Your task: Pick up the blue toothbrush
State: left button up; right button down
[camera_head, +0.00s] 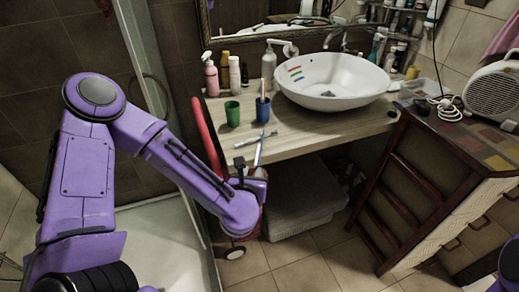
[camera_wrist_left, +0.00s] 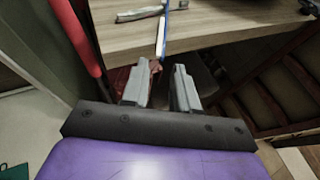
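The blue toothbrush (camera_head: 259,149) lies near the front edge of the wooden counter, and its near end appears to stick out past the edge. It also shows in the left wrist view (camera_wrist_left: 161,36), pointing toward the gap between the fingers. My left gripper (camera_head: 253,172) is just in front of the counter edge, at the toothbrush's near end. In the left wrist view my left gripper (camera_wrist_left: 160,86) has its fingers apart, with no toothbrush clearly between them. My right gripper is not in view.
A whitish toothbrush (camera_head: 255,139) lies crosswise beside the blue one. A green cup (camera_head: 232,113) and a blue cup (camera_head: 263,110) stand behind. A white basin (camera_head: 333,82) sits farther back. A red object (camera_head: 207,135) is left of the counter; folded towels (camera_head: 300,200) lie beneath.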

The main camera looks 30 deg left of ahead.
aim_at(257, 160)
pick_arm(q)
jog(key=p+x, duration=0.2)
jog(key=x, duration=0.6)
jog(key=shift+w+p, duration=0.1)
jog(key=shift+p, duration=0.25)
jog(key=shift+w+f, duration=0.2)
jog(key=shift+w, duration=0.1)
grip_shut()
